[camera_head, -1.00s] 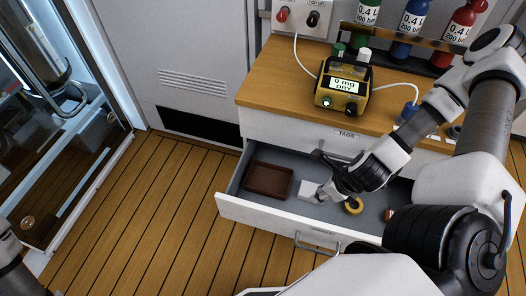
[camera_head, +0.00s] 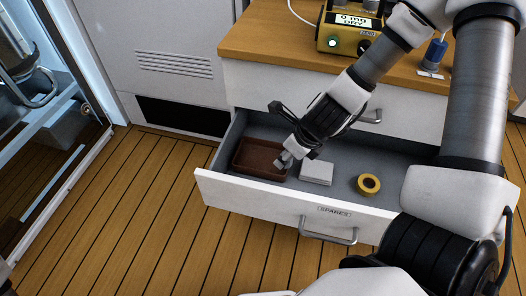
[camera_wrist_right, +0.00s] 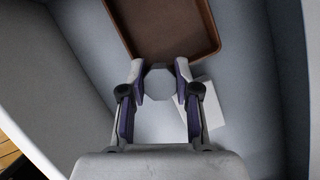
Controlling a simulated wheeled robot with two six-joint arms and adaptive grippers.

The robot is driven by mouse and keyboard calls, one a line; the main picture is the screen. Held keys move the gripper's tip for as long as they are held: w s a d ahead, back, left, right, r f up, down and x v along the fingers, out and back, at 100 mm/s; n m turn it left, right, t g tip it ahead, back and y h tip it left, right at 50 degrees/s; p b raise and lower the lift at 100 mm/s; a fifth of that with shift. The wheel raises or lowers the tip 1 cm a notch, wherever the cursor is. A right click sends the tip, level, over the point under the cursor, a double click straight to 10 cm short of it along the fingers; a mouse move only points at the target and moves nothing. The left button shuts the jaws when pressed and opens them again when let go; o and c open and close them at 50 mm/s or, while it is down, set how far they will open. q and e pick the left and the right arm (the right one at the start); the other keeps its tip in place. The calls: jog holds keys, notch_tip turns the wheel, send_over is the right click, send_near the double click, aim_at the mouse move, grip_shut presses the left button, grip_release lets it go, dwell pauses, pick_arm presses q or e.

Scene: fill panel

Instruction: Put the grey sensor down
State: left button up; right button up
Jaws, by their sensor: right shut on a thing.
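My right gripper (camera_head: 284,162) is in the open drawer, at the right side of the brown tray (camera_head: 240,168). In the right wrist view, this gripper (camera_wrist_right: 160,82) is shut on the grey sensor (camera_wrist_right: 158,84), a pale grey, many-sided piece between the fingertips. The sensor overlaps the near edge of the brown tray (camera_wrist_right: 165,30) in that view. I cannot tell its height above the drawer floor. In the head view the sensor is hard to tell from the fingertips. My left gripper is not in view.
A white block (camera_head: 316,173) lies just right of the gripper, and a yellow tape roll (camera_head: 368,184) lies farther right. The drawer (camera_head: 270,207) labelled SPARES is pulled out below the wooden counter (camera_head: 265,40). A yellow meter (camera_head: 345,30) stands on top.

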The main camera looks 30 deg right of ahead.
jog(key=w, duration=0.2)
jog(key=w+a+b, duration=0.1)
jog(key=w, duration=0.1)
jog(key=w+a+b, duration=0.1)
jog(key=w, duration=0.1)
jog(key=shift+w+a+f, duration=0.1)
jog(key=shift+w, duration=0.25)
jog(key=shift+w+f+b, duration=0.1)
jog(key=shift+f+b, duration=1.65)
jog(key=shift+f, duration=0.1)
grip_shut()
jog(key=o, duration=1)
grip_release()
jog(key=shift+o, duration=0.2)
jog(key=shift+r, duration=0.1)
jog(key=shift+r, duration=0.1)
jog(key=shift+r+p, duration=0.35)
jog(key=shift+p, duration=0.2)
jog(key=p+v, duration=1)
jog(key=v, duration=0.1)
jog(key=shift+r, duration=0.2)
